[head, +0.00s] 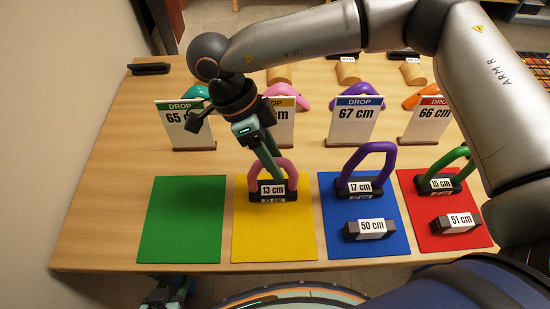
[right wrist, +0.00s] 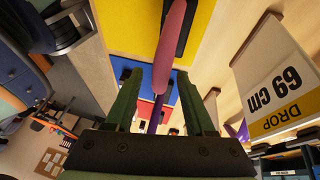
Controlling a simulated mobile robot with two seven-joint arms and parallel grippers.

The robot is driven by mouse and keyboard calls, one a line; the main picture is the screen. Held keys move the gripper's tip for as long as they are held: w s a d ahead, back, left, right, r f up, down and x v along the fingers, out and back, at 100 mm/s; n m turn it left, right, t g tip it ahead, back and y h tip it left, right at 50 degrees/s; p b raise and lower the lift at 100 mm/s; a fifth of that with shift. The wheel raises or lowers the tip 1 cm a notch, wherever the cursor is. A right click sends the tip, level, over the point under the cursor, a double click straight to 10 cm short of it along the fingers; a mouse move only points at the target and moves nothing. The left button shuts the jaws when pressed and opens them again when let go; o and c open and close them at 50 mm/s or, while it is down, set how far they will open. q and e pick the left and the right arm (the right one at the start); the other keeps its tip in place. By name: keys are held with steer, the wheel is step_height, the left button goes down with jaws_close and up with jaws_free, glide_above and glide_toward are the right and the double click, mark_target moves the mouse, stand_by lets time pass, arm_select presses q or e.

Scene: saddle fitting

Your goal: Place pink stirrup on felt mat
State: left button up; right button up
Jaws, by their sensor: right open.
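The pink stirrup (head: 286,168), with a dark base and a "13 cm" label, stands upright on the yellow felt mat (head: 272,235), near its back edge. My right gripper (head: 268,172) reaches down to the stirrup's arch from above left. Its jaws are open. In the right wrist view, the pink bar (right wrist: 172,45) lies between the spread fingers (right wrist: 160,85), with gaps beside it. A dark and green part below the table's front edge appears to be my left gripper (head: 165,291); its fingers cannot be made out.
A purple stirrup (head: 366,160) stands on the blue mat (head: 350,246), and a green stirrup (head: 447,166) on the red mat (head: 470,235). Both mats also hold labelled blocks. The green mat (head: 182,220) is bare. Upright drop signs (head: 357,120) stand behind the mats.

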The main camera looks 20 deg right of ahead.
steer(key=b+v, duration=0.1)
steer(key=v, duration=1)
steer(key=shift+r, duration=0.15)
steer(key=shift+a, duration=0.15)
